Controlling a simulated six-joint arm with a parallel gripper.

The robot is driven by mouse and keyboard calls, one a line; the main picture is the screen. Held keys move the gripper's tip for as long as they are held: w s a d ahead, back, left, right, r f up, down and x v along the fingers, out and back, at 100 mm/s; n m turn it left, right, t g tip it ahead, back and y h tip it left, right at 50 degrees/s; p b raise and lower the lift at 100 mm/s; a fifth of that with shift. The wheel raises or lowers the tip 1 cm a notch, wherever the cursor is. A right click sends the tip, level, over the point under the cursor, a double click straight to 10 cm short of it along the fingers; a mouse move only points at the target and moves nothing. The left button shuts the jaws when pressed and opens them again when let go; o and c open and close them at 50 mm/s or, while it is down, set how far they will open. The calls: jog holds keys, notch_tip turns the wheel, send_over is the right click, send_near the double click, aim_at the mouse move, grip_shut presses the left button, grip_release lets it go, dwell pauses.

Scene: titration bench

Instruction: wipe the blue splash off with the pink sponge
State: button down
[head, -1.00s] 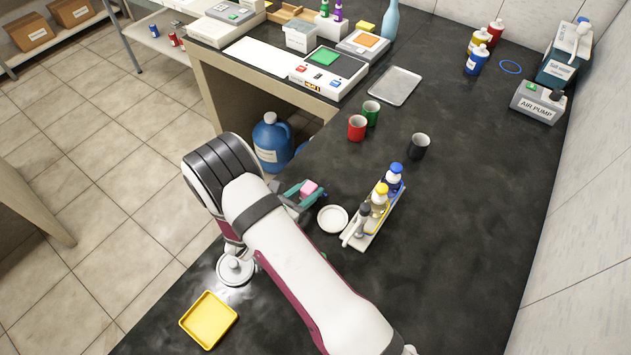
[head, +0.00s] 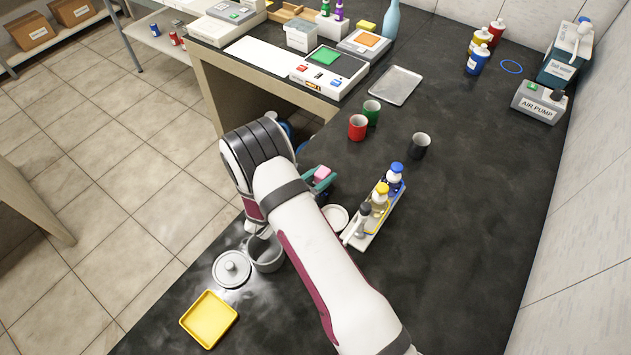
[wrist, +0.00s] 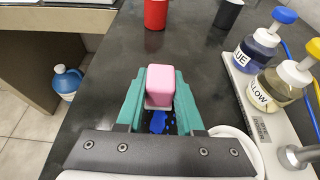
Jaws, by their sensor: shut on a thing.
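The pink sponge (wrist: 160,80) is between the teal fingertips of my gripper (wrist: 159,92), which is shut on it. In the head view the sponge (head: 322,174) and gripper (head: 320,178) show past my arm, near the dark bench's left edge. The blue splash (wrist: 158,121) is on the bench, seen between the fingers just below the sponge in the wrist view. Part of it may be hidden by the sponge and fingers. I cannot tell whether the sponge touches the bench.
A white dish (head: 336,217) and a rack (head: 362,240) of bottles stand right of my gripper. Red (head: 357,127), green (head: 371,112) and black (head: 419,146) cups stand beyond. A grey pot (head: 266,254), lid (head: 231,269) and yellow tray (head: 209,319) are nearer.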

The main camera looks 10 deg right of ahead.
aim_at(324, 170)
jog(key=shift+w+d, duration=0.25)
jog(key=shift+w, duration=0.05)
jog(key=shift+r, duration=3)
jog(key=shift+r, duration=1.5)
